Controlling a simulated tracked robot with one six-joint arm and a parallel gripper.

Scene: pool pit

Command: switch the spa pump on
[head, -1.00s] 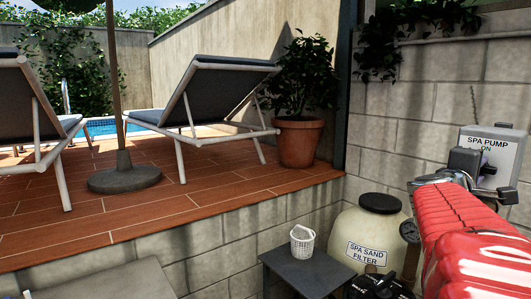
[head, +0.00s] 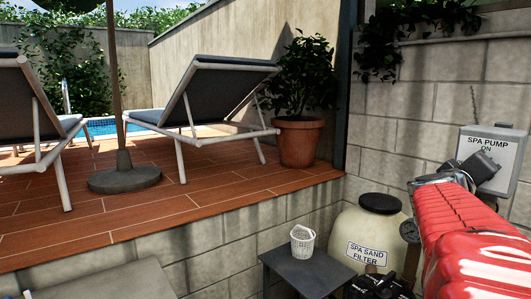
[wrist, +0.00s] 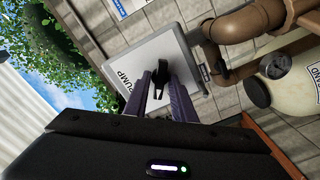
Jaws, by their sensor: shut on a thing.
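The spa pump switch box (head: 506,146) is a grey box on the block wall at the right, lettered "SPA PUMP" and "ON". My gripper (head: 482,165) is at its front, at the end of my red arm, and covers part of its face. In the wrist view the box (wrist: 150,62) shows its face with part of "PUMP" readable. The black switch handle (wrist: 159,74) stands between the fingers of my gripper (wrist: 160,84), which are shut on it. The handle's exact angle against the markings is hard to tell.
A cream spa sand filter (head: 362,228) stands below, beside a small dark table (head: 310,266) with a white basket (head: 302,241). Brown pipes (wrist: 245,28) run close to the box. A potted plant (head: 299,142) and loungers (head: 205,90) stand on the raised deck.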

